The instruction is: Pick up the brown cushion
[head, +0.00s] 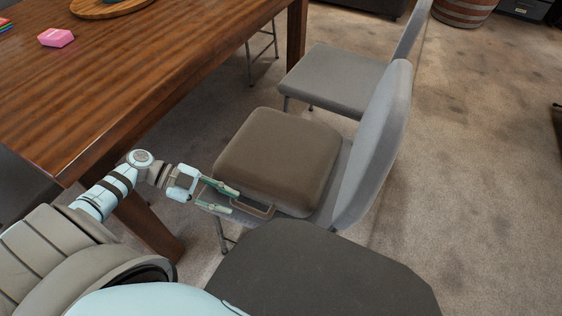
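The brown cushion (275,155) is a thick, rounded block lying flat on the seat of a grey chair (372,150). A thin brown loop (268,212) shows low at its near side, close to the fingers; I cannot tell for sure how it is attached. My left gripper (228,199) is at the cushion's near left side, low by the seat edge. Its two fingers are apart, with a gap between them, and point right toward the loop. I cannot tell whether they touch it. My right gripper is not in view.
A wooden table (130,75) stands on the left, with a pink block (56,37) and a round wooden board (105,8) on it. Another grey chair (335,78) stands behind the cushion's chair. A dark surface (320,275) is in front. Carpet (480,150) is open at right.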

